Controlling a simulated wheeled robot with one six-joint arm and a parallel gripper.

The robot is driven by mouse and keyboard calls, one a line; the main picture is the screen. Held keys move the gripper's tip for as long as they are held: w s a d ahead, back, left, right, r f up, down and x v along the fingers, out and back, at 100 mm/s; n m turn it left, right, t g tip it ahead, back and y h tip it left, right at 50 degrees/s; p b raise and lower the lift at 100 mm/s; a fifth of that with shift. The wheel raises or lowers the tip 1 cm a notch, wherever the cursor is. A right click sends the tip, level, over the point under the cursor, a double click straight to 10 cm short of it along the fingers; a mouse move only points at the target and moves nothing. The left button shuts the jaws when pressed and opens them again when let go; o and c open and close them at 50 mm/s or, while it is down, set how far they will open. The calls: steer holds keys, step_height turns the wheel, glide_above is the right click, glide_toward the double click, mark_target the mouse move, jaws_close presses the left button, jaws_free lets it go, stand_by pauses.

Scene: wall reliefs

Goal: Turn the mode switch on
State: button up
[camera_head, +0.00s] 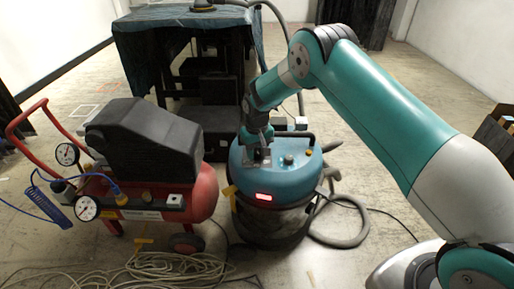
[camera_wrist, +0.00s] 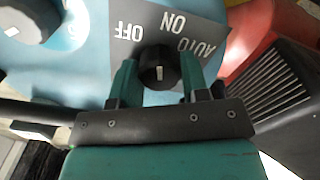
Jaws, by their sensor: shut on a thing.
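The mode switch is a black round knob (camera_wrist: 152,54) with a white mark, on a grey label plate (camera_wrist: 211,36) reading OFF, ON and AUTO. In the wrist view the lettering is upside down, with OFF at left, ON in the middle and AUTO at right. I cannot tell for sure which word the white mark points to. My gripper (camera_wrist: 158,82) has its two green fingers on either side of the knob, shut on it. In the head view my gripper (camera_head: 259,142) is over the teal top of the vacuum (camera_head: 290,182), hiding the knob.
A red compressor (camera_head: 200,195) with a black cover stands close on the left. Hose and cables lie on the floor. A cloth-covered table (camera_head: 150,40) stands behind.

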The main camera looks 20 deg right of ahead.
mark_target(257, 151)
steer(key=shift+m+p, duration=0.4)
steer(key=shift+m, duration=1.1)
steer(key=o, duration=0.9)
steer(key=shift+o, duration=0.2)
steer(key=shift+r, duration=0.15)
step_height(257, 151, up, 17)
steer(key=p, duration=0.3)
steer(key=shift+r, duration=0.2)
